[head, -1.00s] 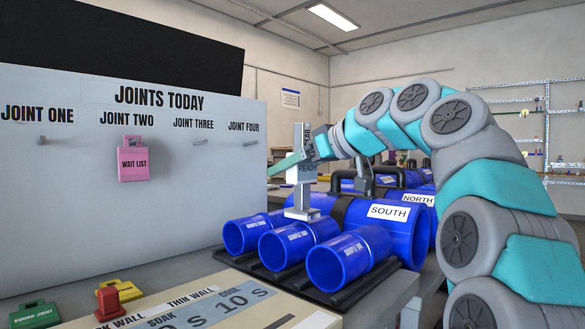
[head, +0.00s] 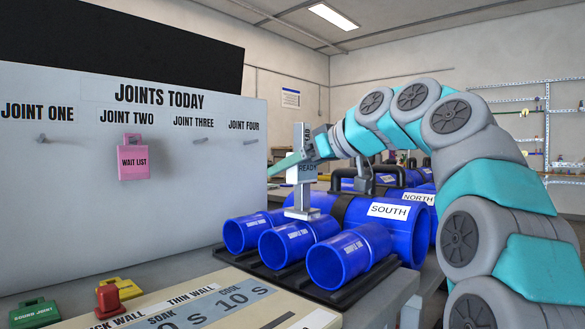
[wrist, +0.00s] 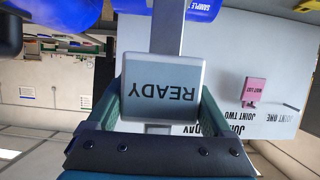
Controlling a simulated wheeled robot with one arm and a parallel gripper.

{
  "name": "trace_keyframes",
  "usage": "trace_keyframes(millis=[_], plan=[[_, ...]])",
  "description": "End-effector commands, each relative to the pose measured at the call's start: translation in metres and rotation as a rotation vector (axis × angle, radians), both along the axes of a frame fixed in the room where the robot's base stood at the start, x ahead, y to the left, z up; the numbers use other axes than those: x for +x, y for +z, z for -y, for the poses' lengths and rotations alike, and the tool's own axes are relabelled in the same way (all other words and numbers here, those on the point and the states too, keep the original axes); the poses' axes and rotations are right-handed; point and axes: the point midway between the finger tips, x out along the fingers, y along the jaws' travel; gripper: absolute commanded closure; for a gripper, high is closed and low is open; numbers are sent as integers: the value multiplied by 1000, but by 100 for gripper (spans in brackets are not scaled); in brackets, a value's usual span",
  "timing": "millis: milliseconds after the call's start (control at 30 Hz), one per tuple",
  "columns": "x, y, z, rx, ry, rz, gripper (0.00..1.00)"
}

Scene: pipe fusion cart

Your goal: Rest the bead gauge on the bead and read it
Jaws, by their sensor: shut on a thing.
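The bead gauge (head: 302,196) is a grey upright post with a wide flat foot and a boxy display head. My gripper (head: 301,163) is shut on the gauge's head, with a green finger on each side of it in the wrist view (wrist: 165,98). The display (wrist: 165,92) reads READY. The gauge stands upright, its foot at the top of the middle blue sample pipe (head: 299,243); whether it touches is hard to tell. Sample pipes lie to its left (head: 250,235) and right (head: 350,257). I cannot make out a bead under the foot.
Behind the samples lie big blue pipes labelled SOUTH (head: 400,232) and NORTH (head: 421,190). The JOINTS TODAY board (head: 90,215) stands left, with a pink WAIT LIST tag (head: 133,164) under JOINT TWO. A green tag (head: 35,313), yellow tag (head: 117,284) and red piece (head: 108,298) are front left.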

Motion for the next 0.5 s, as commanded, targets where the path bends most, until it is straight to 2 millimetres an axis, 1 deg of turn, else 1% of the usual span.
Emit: trace_keyframes(millis=[500], plan=[[0,-6,0,1,0,1,89]])
